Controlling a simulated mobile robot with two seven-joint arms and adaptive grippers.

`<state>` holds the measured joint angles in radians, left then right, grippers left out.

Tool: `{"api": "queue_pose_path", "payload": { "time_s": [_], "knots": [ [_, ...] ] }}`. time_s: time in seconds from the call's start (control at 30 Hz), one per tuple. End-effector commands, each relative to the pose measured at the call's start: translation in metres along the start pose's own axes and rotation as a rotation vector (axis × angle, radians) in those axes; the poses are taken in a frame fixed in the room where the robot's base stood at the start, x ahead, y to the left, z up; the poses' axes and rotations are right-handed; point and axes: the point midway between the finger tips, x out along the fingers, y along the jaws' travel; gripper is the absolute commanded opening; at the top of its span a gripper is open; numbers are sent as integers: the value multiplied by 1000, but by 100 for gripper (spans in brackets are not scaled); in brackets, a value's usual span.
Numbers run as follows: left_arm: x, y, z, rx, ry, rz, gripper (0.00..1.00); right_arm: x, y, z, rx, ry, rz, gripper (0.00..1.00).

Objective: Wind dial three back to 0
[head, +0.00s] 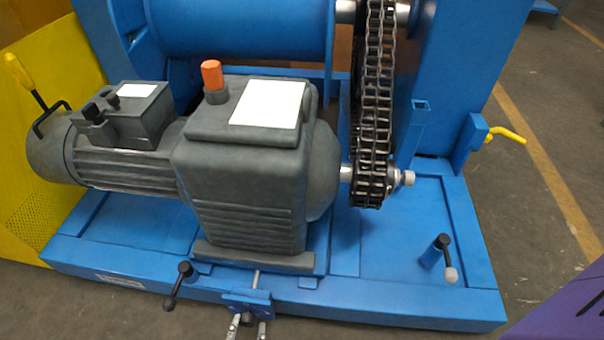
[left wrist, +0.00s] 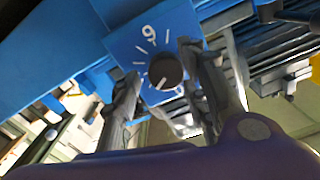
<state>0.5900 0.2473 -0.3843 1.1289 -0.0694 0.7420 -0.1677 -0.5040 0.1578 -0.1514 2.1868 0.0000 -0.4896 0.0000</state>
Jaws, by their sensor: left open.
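A dial with a round black knob (left wrist: 165,72) and a white pointer line is on a blue plate (left wrist: 133,55) in the left wrist view. White tick marks and a digit, 6 or 9, are on the plate; the pointer slants down-left, away from the digit. My left gripper (left wrist: 160,66) is open, a finger on each side of the knob; I cannot tell whether they touch it. In the head view my left gripper (head: 248,329) is at the bottom edge, just below a small blue bracket (head: 248,303). The dial face is not visible there. My right gripper is out of view.
The blue machine base (head: 400,295) carries a grey motor (head: 245,190) and a chain (head: 375,110). Black levers stand near its front edge, left (head: 177,287) and right (head: 441,256) of the bracket. A yellow panel (head: 20,190) is at left.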

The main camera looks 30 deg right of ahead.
Motion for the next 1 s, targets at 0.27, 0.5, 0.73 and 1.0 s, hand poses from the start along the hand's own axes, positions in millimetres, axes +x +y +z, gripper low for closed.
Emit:
{"api": "queue_pose_path", "payload": {
  "time_s": [0.27,0.5,0.73,1.0],
  "knots": [
    [0,0,0,0,0,0,30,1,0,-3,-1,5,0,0],
    [0,1,0,0,0,2,0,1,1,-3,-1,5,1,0],
    [0,3,-1,-23,0,5,0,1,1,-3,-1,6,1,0],
    [0,5,-2,-154,-1,8,0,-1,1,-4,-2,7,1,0]
  ]
}}
